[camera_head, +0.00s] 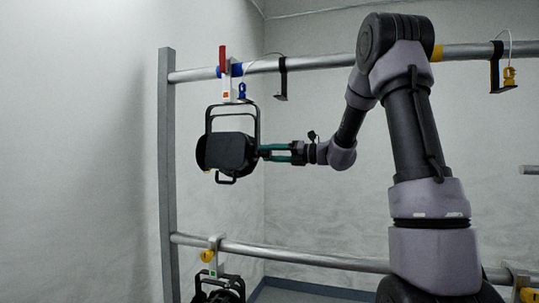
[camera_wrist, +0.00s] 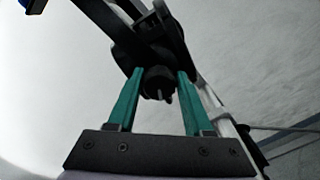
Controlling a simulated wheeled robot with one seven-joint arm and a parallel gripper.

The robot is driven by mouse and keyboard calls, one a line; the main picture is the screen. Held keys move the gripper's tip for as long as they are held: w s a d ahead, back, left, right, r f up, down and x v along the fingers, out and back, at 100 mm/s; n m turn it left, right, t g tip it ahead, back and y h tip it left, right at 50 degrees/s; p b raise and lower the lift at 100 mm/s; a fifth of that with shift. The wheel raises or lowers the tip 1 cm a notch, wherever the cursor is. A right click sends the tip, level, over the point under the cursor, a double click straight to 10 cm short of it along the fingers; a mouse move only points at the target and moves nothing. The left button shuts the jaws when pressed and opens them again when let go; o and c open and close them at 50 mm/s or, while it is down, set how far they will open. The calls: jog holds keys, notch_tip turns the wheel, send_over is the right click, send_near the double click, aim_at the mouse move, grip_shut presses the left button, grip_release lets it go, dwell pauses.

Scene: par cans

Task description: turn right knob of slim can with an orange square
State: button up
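A black can (camera_head: 228,152) hangs in a yoke from the upper rail at the left in the head view. In the wrist view, a dark round knob (camera_wrist: 157,83) lies between the two spread fingers of my gripper (camera_wrist: 158,76). The fingers are open around it, with a slight gap seeming to show at the right finger. Contact at the left finger is hard to tell.
The upper rail (camera_head: 325,62) carries the can's clamp with a red handle (camera_head: 222,58) and an empty hook (camera_head: 282,80). Another black can (camera_head: 218,290) hangs from the lower rail (camera_head: 300,254). A grey post (camera_head: 167,170) stands left. Open space lies below my forearm.

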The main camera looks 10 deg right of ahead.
jog(key=shift+o, duration=1.1)
jog(key=v, duration=1)
jog(key=shift+s+d, duration=0.2)
jog(key=shift+d, duration=0.15)
